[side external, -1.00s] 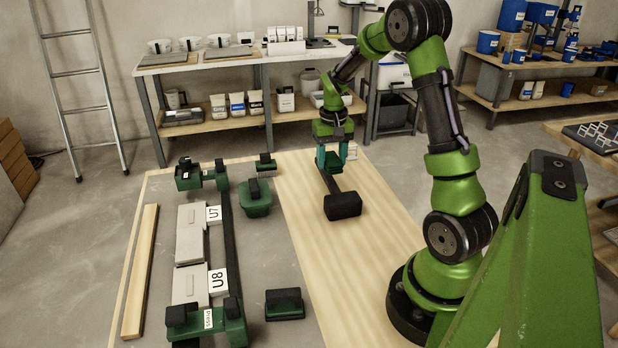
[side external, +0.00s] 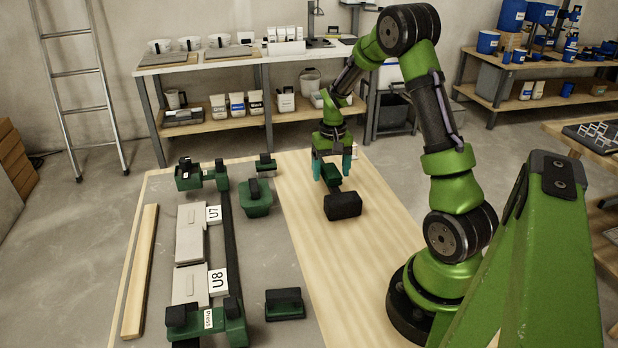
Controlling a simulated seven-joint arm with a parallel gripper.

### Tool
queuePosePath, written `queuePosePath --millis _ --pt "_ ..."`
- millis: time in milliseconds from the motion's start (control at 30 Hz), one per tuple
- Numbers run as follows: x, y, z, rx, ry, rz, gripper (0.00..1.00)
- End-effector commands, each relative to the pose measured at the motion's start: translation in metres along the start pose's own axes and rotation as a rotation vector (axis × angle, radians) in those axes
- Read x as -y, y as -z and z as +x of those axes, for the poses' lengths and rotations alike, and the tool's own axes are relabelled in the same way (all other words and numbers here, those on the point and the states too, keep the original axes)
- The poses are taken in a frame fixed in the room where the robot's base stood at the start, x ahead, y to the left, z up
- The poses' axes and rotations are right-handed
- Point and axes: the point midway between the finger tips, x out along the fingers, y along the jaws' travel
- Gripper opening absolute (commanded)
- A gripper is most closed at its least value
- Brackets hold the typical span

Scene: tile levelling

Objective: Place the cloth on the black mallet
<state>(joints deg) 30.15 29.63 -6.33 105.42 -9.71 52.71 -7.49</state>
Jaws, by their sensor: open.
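The black mallet lies on the light wooden part of the board, its block head (side external: 343,206) toward the camera and its handle running back under my gripper. A small dark green piece (side external: 331,173), which looks like the cloth, lies over the handle behind the head. It appears to rest on the handle, though contact is hard to make out. My gripper (side external: 333,174) points down with its teal fingers apart, one on each side of the green piece. The far end of the handle is hidden by the green piece and the gripper.
Left of the mallet are a green block with a black handle (side external: 256,198), a smaller one (side external: 285,304), and grey tiles (side external: 190,237) with U7 and U8 tags beside a dark rail. A wooden strip (side external: 140,270) lies far left. The wood right of the mallet is clear.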

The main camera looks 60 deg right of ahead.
Motion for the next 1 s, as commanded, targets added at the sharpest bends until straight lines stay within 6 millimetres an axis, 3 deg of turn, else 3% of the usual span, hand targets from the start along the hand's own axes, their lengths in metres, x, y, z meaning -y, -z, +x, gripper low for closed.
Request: queuePosePath --millis 233,633,867,1000 --pt "0.0 0.001 -0.012 -0.004 0.0 -0.001 0.77" --pt "0.0 0.001 -0.094 -0.006 0.001 0.0 0.77" --pt "0.001 0.0 -0.12 -0.003 0.001 -0.001 0.77" --pt "0.016 -0.013 -0.137 -0.035 0.027 -0.03 0.77"
